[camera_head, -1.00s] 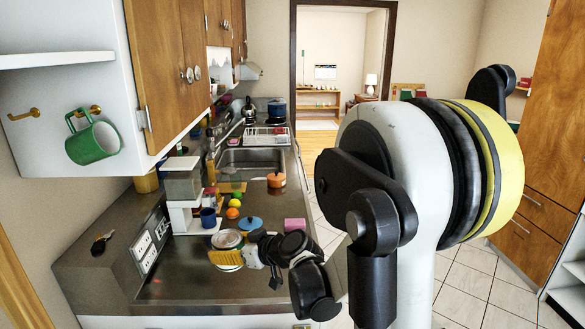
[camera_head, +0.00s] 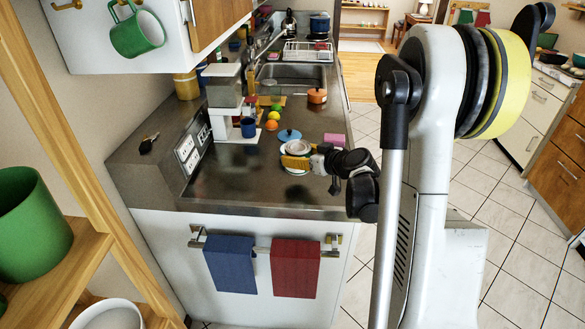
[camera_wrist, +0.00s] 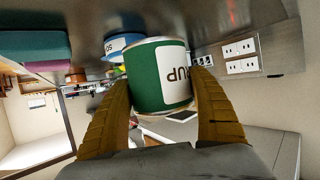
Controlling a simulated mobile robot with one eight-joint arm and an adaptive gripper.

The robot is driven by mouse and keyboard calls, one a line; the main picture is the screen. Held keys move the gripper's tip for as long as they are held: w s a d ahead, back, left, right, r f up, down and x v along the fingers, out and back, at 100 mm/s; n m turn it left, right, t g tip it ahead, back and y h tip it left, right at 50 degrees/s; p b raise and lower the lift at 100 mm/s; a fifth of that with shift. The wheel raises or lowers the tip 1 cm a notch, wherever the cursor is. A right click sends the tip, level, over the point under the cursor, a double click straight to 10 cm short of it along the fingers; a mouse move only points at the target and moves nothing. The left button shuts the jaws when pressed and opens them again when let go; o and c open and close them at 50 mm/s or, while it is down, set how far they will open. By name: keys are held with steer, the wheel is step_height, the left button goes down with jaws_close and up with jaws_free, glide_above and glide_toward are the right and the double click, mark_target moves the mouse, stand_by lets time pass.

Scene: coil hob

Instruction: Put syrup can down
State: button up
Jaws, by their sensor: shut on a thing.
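The syrup can (camera_wrist: 158,75) is green with a white label that reads upside down in the wrist view. My gripper (camera_wrist: 165,100) has its two yellow-brown fingers on either side of the can and is shut on it. In the head view my gripper (camera_head: 296,162) is over the near part of the steel counter (camera_head: 250,185), with the can's pale round top (camera_head: 298,147) showing behind a finger. The can is at or just above the counter; I cannot tell whether it touches.
A blue-topped item (camera_head: 290,135) and a pink block (camera_head: 334,139) stand just behind the can. A coffee maker (camera_head: 224,95), a blue mug (camera_head: 248,127) and fruit are farther back left. The counter left of the can is clear. Towels (camera_head: 296,268) hang in front.

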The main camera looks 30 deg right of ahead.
mark_target(292, 169)
steer(key=shift+w+a+f, duration=0.55)
steer(key=shift+a, duration=0.25)
steer(key=shift+f, duration=0.15)
steer(key=shift+f+b, duration=1.1)
steer(key=shift+f, duration=0.7)
steer(key=shift+f, duration=0.1)
steer(key=shift+f, duration=0.15)
steer(key=o, duration=1.4)
steer(key=shift+o, duration=0.2)
steer(key=shift+r, duration=0.2)
